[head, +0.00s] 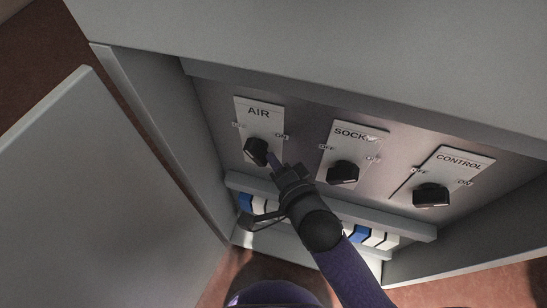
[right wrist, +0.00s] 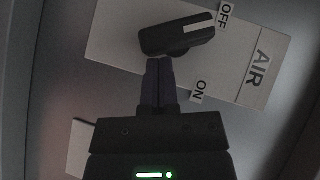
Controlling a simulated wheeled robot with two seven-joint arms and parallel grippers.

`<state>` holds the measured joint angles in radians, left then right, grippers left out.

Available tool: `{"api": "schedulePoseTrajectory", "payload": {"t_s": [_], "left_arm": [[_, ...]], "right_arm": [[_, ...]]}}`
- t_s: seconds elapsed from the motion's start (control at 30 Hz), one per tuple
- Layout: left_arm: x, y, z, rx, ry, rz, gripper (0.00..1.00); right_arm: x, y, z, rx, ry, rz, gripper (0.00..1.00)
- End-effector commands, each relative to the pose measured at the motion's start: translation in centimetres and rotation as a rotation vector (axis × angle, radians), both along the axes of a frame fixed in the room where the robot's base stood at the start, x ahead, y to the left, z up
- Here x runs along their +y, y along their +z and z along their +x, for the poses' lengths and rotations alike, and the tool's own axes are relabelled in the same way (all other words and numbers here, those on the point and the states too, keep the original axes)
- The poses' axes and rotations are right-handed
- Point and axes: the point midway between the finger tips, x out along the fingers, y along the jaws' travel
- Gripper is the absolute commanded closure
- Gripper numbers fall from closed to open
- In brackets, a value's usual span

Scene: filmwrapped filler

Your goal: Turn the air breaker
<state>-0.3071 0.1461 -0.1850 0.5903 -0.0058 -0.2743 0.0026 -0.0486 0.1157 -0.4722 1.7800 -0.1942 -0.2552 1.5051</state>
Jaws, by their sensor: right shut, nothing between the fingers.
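The AIR breaker is a black knob (head: 256,151) on a pale plate labelled AIR (head: 259,112), at the left of the cabinet panel. In the right wrist view the knob (right wrist: 178,34) carries a white stripe whose end lies near the OFF label (right wrist: 225,15); the ON label (right wrist: 198,91) is nearer my fingers. My right gripper (head: 272,158) is shut and empty, its fingertips at the side of the knob. The right wrist view shows the fingertips (right wrist: 159,62) very close to the knob's edge; I cannot tell whether they touch. My left gripper is not in view.
The SOCK... knob (head: 342,173), its label partly hard to read, and the CONTROL knob (head: 431,195) sit to the right. Blue and white switches (head: 362,233) line a ledge below. An open cabinet door (head: 85,190) stands at the left.

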Motion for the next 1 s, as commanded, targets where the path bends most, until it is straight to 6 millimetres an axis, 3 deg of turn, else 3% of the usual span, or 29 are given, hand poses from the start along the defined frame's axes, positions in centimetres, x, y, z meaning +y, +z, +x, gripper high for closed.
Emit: {"api": "schedulePoseTrajectory", "payload": {"t_s": [0.4,1.0], "left_arm": [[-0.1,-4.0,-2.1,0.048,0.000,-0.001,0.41],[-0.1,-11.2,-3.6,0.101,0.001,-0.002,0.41]], "right_arm": [[0.3,-2.4,0.1,-0.116,-0.001,0.368,1.00],[1.7,-4.0,0.6,-0.284,0.000,0.887,1.00]]}}
